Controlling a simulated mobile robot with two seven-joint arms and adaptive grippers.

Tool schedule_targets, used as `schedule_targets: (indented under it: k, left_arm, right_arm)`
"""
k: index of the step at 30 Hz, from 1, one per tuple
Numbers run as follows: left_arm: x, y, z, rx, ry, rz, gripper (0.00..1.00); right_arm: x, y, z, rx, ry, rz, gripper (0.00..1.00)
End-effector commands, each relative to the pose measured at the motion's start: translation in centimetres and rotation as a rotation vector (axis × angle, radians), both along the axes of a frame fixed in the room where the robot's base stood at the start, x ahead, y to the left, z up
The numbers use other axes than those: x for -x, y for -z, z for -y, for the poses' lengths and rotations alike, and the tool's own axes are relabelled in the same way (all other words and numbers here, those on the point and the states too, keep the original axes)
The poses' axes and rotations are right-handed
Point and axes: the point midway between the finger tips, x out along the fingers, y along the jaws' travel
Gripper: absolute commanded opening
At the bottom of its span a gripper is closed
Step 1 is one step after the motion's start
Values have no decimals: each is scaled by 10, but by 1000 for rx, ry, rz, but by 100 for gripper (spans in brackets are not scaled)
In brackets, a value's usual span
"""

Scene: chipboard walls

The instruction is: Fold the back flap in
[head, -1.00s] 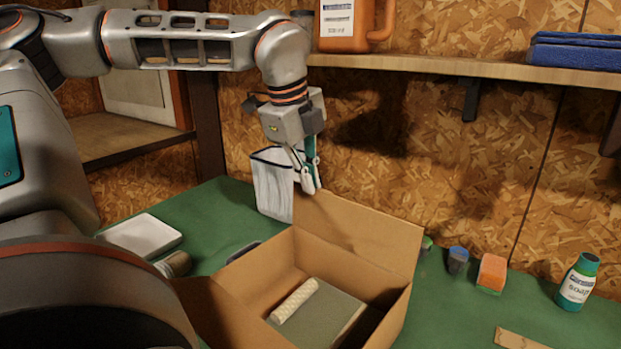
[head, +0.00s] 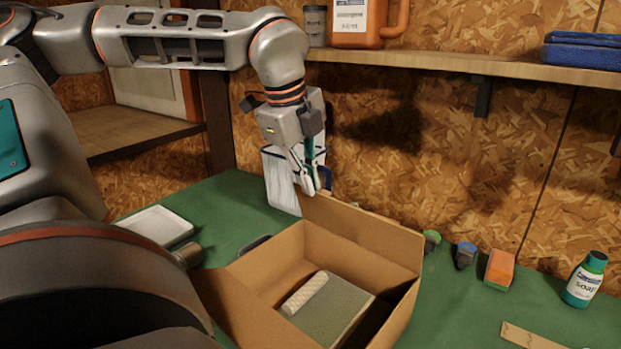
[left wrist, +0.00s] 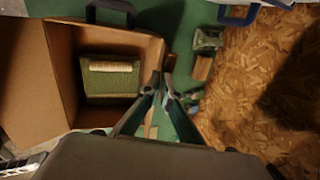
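An open cardboard box (head: 262,268) stands on the green bench, with a grey-green block (head: 346,302) and a pale ribbed roller (head: 305,293) inside. Its back flap (head: 365,232) stands up along the wall side and leans slightly inward. The left side flap (head: 232,305) hangs outward. My left gripper (head: 314,190) points down at the left end of the back flap's top edge, on its wall side; contact is hard to tell. Its fingertips are close together in the left wrist view (left wrist: 161,80), with nothing visibly held. My right gripper is not in view.
A shelf (head: 450,65) with an orange jug (head: 360,22) runs above. A white-and-blue container (head: 280,180) stands behind the gripper. A green-headed item (head: 431,240), a blue-topped item (head: 465,254), a sponge (head: 500,268) and a soap bottle (head: 585,280) stand right of the box.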

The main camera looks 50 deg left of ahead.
Motion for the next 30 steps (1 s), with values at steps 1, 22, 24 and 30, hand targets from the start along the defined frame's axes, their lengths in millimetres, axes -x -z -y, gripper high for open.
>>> schedule_targets:
  k: [1,22,24,30]
  left_arm:
    - [1,-1,1,0,1,1,0]
    - [31,11,7,0,2,4,0]
    - [33,13,7,0,1,3,0]
    - [33,14,7,0,1,1,0]
  right_arm:
    - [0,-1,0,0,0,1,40]
    - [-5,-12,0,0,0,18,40]
    - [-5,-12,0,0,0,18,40]
    - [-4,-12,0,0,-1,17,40]
